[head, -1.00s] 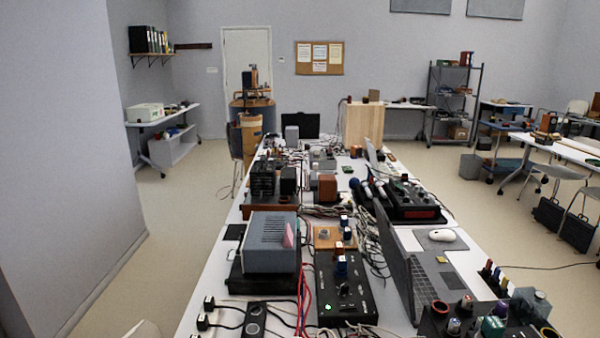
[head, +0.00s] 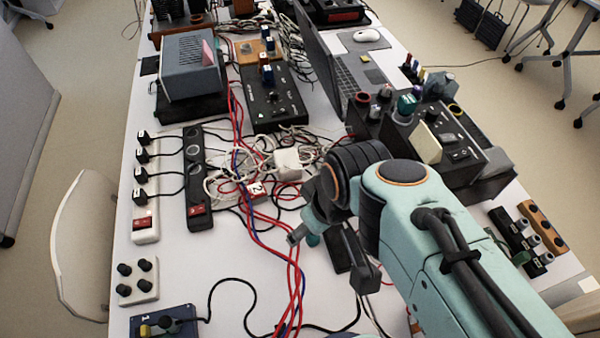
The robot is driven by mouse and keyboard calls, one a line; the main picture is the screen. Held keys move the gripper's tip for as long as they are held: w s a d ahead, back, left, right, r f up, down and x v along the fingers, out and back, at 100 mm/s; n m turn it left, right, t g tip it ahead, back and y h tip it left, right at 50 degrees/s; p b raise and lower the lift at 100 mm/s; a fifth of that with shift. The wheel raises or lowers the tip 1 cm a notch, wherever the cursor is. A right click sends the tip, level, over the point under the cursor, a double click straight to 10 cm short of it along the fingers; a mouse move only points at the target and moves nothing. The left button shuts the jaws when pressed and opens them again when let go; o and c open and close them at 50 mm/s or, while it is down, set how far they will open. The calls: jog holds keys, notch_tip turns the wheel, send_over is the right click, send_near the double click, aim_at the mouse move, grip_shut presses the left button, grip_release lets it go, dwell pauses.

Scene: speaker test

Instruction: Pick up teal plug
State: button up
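My gripper (head: 329,257) reaches in from the right over the white table, pointing down, its two dark fingers spread apart. A small teal piece (head: 313,240), which looks like the teal plug, shows between the fingers, close to the left fingertip. It is mostly hidden by the gripper, and I cannot tell whether a finger touches it. A larger teal-green knob-like piece (head: 406,104) stands on the black device behind my arm.
Red and blue cables (head: 262,232) run just left of my gripper. A blue box (head: 178,325) with plugs sits front left. A laptop (head: 345,75) stands behind.

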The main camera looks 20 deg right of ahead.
jog(key=w+d+f+n, duration=0.1)
jog(key=w+f, duration=0.1)
jog(key=w, duration=0.4)
jog(key=n+g, duration=0.1)
jog(key=g, duration=0.2)
send_over(313, 238)
jog(key=w, duration=0.1)
jog(key=shift+h, duration=0.4)
jog(key=f, duration=1.4)
jog(key=shift+w+d+f, duration=0.15)
jog(key=shift+d+f, duration=0.05)
jog(key=shift+f, duration=0.1)
notch_tip(313, 238, down, 7)
jog(key=shift+r, duration=0.1)
grip_shut()
